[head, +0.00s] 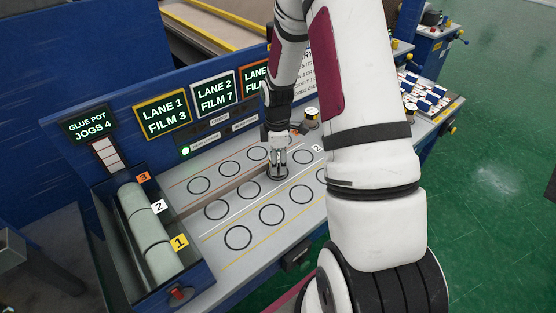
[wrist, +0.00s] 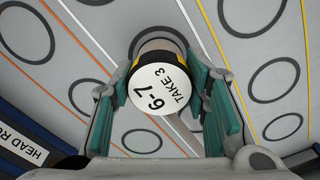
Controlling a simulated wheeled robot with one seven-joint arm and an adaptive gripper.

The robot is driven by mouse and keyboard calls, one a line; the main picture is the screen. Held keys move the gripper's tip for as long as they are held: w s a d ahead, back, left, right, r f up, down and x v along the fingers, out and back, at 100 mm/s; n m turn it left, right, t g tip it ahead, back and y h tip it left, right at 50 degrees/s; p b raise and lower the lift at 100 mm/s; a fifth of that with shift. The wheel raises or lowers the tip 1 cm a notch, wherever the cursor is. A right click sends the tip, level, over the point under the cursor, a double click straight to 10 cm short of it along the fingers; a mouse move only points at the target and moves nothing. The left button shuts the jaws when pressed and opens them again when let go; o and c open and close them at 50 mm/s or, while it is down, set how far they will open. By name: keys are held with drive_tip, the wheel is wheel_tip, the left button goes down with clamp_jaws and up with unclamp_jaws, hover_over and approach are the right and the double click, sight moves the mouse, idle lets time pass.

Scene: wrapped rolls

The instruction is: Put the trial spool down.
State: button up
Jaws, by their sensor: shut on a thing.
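In the head view my gripper (head: 277,160) points down over the grey board (head: 190,222), at a ring in the middle rows. The spool is mostly hidden there by the fingers. I cannot tell whether its underside touches the board. Several black rings, such as one near the front (head: 238,237), are empty.
Signs read "LANE 1 FILM 3" (head: 163,114) and "LANE 2 FILM 7" (head: 215,92); a third is partly hidden by my arm. A blue trough (head: 200,273) at left holds pale rolls (head: 143,215) with number tags. Another small spool (head: 311,115) stands behind my gripper.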

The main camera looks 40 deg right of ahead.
drive_tip(key=shift+f, duration=0.1)
drive_tip(key=o, duration=1.2)
drive_tip(key=s+a+r+m+t, duration=0.1)
drive_tip(key=a+r, duration=0.1)
drive_tip(key=r, duration=0.8)
drive_tip(key=s+a+r+m, duration=0.1)
drive_tip(key=a+r, duration=0.2)
drive_tip(key=r, duration=0.8)
drive_tip(key=s+a+r+m+t, duration=0.1)
drive_tip(key=s+a+r+m, duration=0.2)
drive_tip(key=s+a+r, duration=0.1)
drive_tip(key=s+a+r+m+t, duration=0.2)
drive_tip(key=s+a+r+m, duration=0.1)
drive_tip(key=s, duration=0.4)
drive_tip(key=s+a+r+m+t+b, duration=0.1)
drive_tip(key=s+a+r+m, duration=0.2)
drive_tip(key=s+a+r, duration=0.2)
drive_tip(key=shift+s+a+m+t, duration=0.3)
drive_tip(key=shift+s+a, duration=0.2)
drive_tip(key=shift+s, duration=0.15)
